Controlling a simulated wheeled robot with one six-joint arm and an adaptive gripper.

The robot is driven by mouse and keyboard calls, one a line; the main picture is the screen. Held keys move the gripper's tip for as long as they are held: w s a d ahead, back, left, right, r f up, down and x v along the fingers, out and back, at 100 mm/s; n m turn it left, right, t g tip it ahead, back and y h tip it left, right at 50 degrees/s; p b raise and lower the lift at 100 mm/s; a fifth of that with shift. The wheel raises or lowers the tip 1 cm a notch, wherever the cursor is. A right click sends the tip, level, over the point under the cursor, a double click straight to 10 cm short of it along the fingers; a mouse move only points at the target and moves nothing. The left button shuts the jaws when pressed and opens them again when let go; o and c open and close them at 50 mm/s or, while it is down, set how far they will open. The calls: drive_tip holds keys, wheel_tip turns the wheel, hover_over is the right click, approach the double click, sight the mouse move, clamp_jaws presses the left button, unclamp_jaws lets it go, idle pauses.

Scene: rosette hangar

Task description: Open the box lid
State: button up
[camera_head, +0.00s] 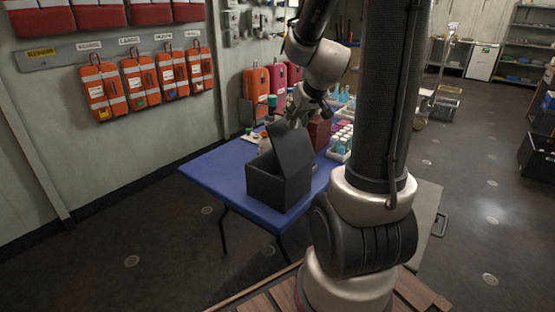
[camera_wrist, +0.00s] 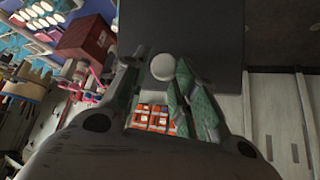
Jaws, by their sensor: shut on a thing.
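A dark grey box (camera_head: 280,187) stands on the blue table (camera_head: 215,172). Its lid (camera_head: 293,150) is raised and tilted up from the box, so the box is open at the left; its inside is hidden from here. My gripper (camera_head: 300,115) is at the upper part of the lid, partly hidden behind it. In the wrist view, the lid (camera_wrist: 195,35) is a dark panel ahead of the fingers. My gripper's greenish fingers (camera_wrist: 165,85) are shut on a round white knob (camera_wrist: 163,66) at the lid.
Bottles and small items crowd the table behind the box, with a white tray of bottles (camera_head: 341,140) and a dark red box (camera_head: 320,130) to the right. Orange packs (camera_head: 142,78) hang on the wall. The table's left part is bare.

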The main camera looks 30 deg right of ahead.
drive_tip(key=shift+s+d+r, duration=0.1)
drive_tip(key=shift+s+d, duration=0.15)
drive_tip(key=shift+s, duration=0.35)
drive_tip(key=shift+s+d+r, duration=0.1)
drive_tip(key=shift+s+d, duration=0.2)
drive_tip(key=shift+s, duration=0.35)
drive_tip(key=shift+s+d+r, duration=0.1)
drive_tip(key=shift+s+d, duration=0.15)
drive_tip(key=shift+s, duration=0.35)
drive_tip(key=shift+c, duration=0.3)
drive_tip(key=o, duration=1)
drive_tip(key=shift+c, duration=0.2)
drive_tip(key=shift+w, duration=0.1)
wheel_tip(320, 180, up, 8)
